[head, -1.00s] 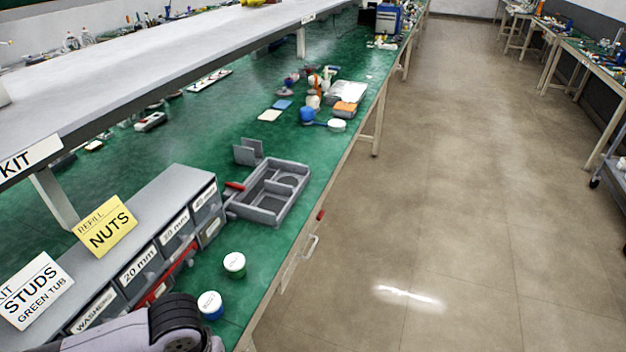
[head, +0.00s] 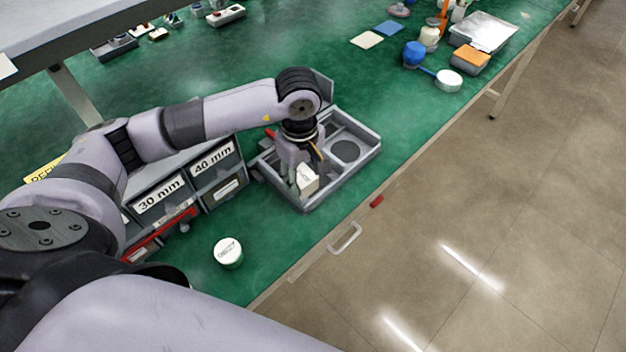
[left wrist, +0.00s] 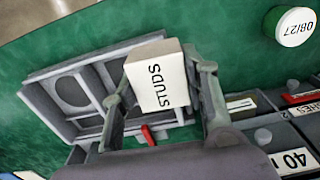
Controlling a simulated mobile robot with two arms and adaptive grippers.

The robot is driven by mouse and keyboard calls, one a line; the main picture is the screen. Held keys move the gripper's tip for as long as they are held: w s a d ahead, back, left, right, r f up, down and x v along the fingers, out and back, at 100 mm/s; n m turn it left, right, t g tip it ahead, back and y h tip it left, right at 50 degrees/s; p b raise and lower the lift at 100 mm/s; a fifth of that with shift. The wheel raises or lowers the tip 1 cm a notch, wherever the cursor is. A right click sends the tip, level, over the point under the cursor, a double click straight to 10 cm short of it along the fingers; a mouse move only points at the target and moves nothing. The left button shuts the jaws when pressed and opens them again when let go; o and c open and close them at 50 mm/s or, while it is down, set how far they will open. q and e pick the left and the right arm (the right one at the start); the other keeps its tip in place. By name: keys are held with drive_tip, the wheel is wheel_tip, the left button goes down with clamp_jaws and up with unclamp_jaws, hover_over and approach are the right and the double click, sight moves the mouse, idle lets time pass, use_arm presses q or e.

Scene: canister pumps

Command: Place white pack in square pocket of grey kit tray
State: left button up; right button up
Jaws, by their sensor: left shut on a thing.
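The white pack (head: 308,178), a small box, is held between the fingers of my left gripper (head: 300,170) over the near-left part of the grey kit tray (head: 366,164). In the left wrist view the pack (left wrist: 157,76) is marked "STUDS" and sits between both fingers (left wrist: 162,84). The tray (left wrist: 32,95) shows below and left of it there, with a round recess and other pockets. The pack and gripper hide part of the tray, so I cannot tell whether the pack touches its floor. My right gripper is out of view.
Labelled drawers (head: 212,164) stand left of the tray. A white-lidded tub (head: 228,252) is nearer, and a red clip (head: 376,201) is at the table edge. A blue tub (head: 413,53) and an orange-topped box (head: 470,60) are farther back.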

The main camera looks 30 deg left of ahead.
sight(321, 154)
use_arm(q)
drive_tip(key=w+a+r+n+b, duration=0.4)
drive_tip(key=w+r+n, duration=0.55)
drive_tip(key=n, duration=0.85)
drive_tip(key=shift+n, duration=0.3)
drive_tip(key=f, duration=1)
drive_tip(key=s+d+f, duration=0.1)
drive_tip(key=f, duration=0.4)
drive_tip(key=shift+d+f, duration=0.1)
wheel_tip(321, 154, down, 3)
drive_tip(key=shift+f, duration=0.2)
drive_tip(key=shift+w+f, duration=0.1)
drive_tip(key=shift+f, duration=0.25)
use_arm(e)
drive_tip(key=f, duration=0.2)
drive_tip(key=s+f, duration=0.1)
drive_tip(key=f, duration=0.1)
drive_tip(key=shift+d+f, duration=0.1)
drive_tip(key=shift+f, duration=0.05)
